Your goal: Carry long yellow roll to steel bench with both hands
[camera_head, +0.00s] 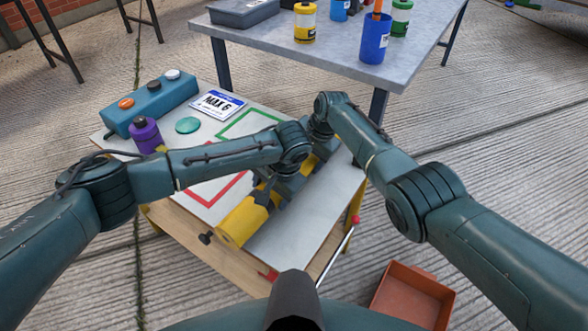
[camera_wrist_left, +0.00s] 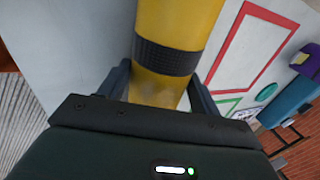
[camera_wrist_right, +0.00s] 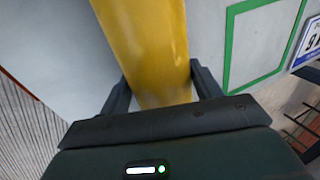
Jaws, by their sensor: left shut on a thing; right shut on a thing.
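The long yellow roll (camera_head: 240,222) lies lengthwise along the white-topped wooden table, at or just above its surface; I cannot tell whether it touches. My left gripper (camera_head: 268,192) is shut on its nearer part, and my right gripper (camera_head: 325,148) on its farther part. In the right wrist view the roll (camera_wrist_right: 145,40) passes between the right fingers (camera_wrist_right: 162,90). My arms hide much of it. The steel bench (camera_head: 262,40) stands behind the table.
The white tabletop (camera_head: 290,228) holds a teal box with buttons (camera_head: 155,105), a purple bottle (camera_head: 146,135), a card (camera_head: 218,103) and a green disc (camera_head: 188,125). The bench bears a grey tray (camera_head: 243,12), a yellow can (camera_head: 304,24) and a blue cup (camera_head: 374,42). An orange bin (camera_head: 412,295) is on the floor.

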